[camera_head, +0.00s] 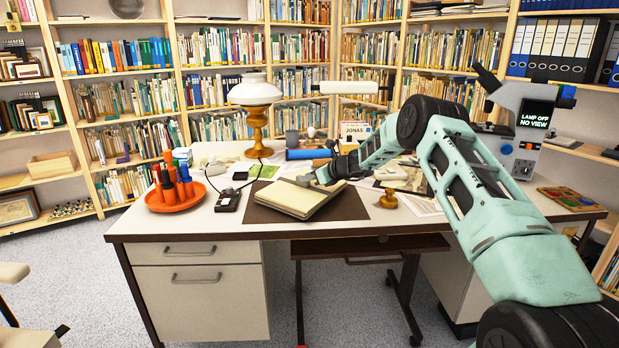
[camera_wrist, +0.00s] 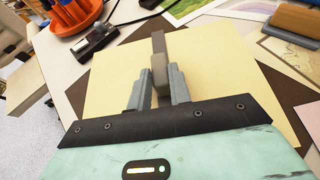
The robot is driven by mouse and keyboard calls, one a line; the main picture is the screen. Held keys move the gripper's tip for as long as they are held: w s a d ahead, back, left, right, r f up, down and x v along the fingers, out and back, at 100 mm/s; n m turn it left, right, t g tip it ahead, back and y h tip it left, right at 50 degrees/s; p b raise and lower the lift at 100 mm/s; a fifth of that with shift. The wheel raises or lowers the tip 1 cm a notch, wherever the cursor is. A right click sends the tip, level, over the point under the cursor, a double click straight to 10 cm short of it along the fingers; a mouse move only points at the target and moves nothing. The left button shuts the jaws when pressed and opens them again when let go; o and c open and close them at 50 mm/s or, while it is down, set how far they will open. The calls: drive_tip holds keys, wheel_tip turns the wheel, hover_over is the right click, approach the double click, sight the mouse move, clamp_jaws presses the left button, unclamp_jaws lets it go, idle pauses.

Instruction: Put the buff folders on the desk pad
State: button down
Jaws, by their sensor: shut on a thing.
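The buff folders (camera_head: 298,199) form a thick pale-yellow stack over the dark brown desk pad (camera_head: 345,207). The pad shows around their left, front and right edges. In the wrist view the top folder (camera_wrist: 225,70) fills the middle, with dark pad (camera_wrist: 76,92) beyond its edge. My gripper (camera_head: 316,181) is at the back of the stack, over its top. In the wrist view my gripper (camera_wrist: 160,88) is shut on an upright grey-brown piece standing on the folders, like a grip. Whether the stack rests fully on the pad is hard to tell.
An orange tray (camera_head: 176,198) with red and blue pieces and a small black device (camera_head: 228,200) stand left of the pad. A brass stamp-like object (camera_head: 388,199) stands right. A lamp (camera_head: 256,115) and a blue roll (camera_head: 308,154) are behind; a microscope (camera_head: 520,115) is far right.

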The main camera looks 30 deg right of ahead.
drive_tip(key=shift+f+b, duration=0.4)
idle(0.4)
drive_tip(key=c, duration=1.2)
unclamp_jaws()
drive_tip(key=shift+f, duration=0.2)
drive_tip(key=v, duration=1.7)
drive_tip(key=shift+s, duration=0.2)
